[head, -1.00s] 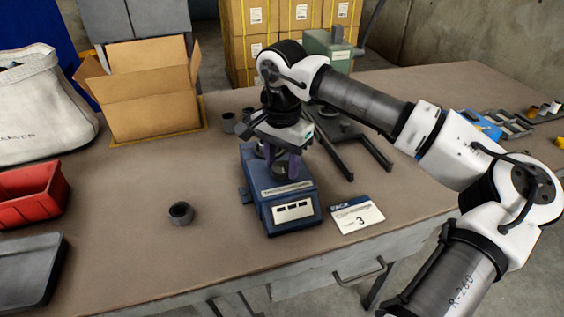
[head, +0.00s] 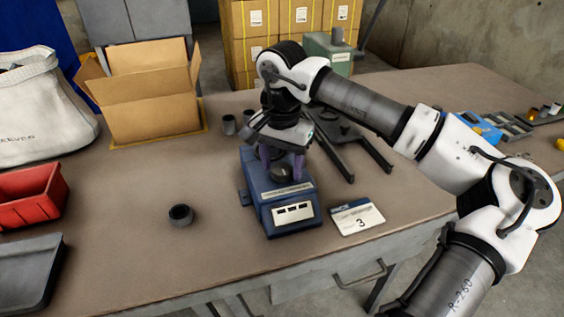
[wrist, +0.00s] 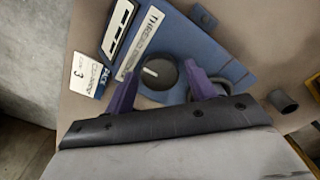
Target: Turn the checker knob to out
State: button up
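The blue checker (head: 278,200) stands on the table with a pale panel of dark windows on its front. Its round black knob (wrist: 159,74) has a short white pointer mark, directed roughly left in the wrist view. The knob also shows in the head view (head: 280,174). My gripper (wrist: 160,70) is open, its two purple fingers on either side of the knob. A gap shows between the knob and each finger in the wrist view. I cannot read any position words around the knob. A ring-shaped part (wrist: 222,85) is partly hidden by the right finger.
A card marked 3 (head: 356,215) lies right of the checker. A dark ring (head: 181,214) stands left on the table, with free room around it. A cardboard box (head: 150,100), red bin (head: 30,193) and grey tray (head: 28,270) are further left.

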aim_at(282, 168)
jog(key=shift+o, duration=0.5)
notch_tip(282, 168, up, 14)
dwell(0.3)
jog(key=shift+f, duration=0.1)
